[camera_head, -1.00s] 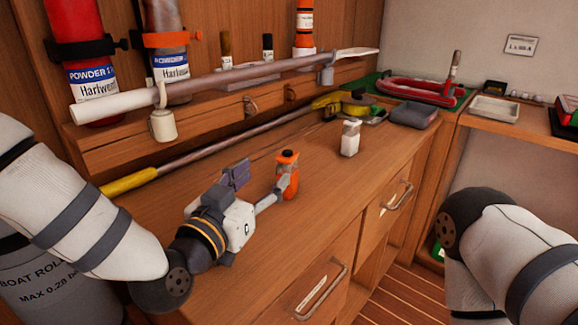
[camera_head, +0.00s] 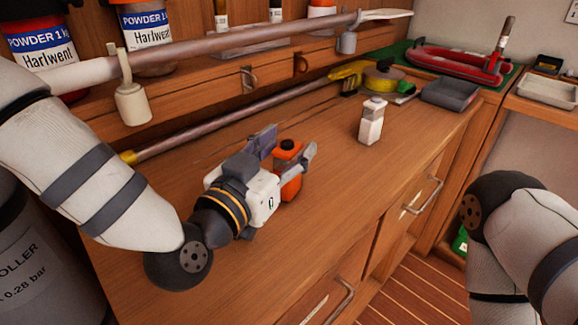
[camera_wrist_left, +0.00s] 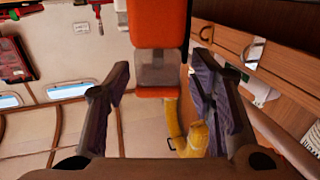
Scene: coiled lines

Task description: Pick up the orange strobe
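The orange strobe (camera_head: 290,184), with a dark top, stands on the wooden worktop in the head view. My left gripper (camera_head: 291,141) is open, with one finger on each side of the strobe; the near finger and gripper body hide part of it. In the left wrist view the strobe (camera_wrist_left: 160,22), orange with a grey clear band, lies between the spread fingers of the left gripper (camera_wrist_left: 160,68), with gaps on both sides. My right arm is at the right edge of the head view; its gripper is out of frame.
A white bottle (camera_head: 371,122) stands to the right of the strobe. A long pole with a yellow end (camera_head: 250,118) lies behind it. A yellow tool (camera_head: 350,70) and a grey tray (camera_head: 450,93) are farther back. The worktop front (camera_head: 330,215) is clear.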

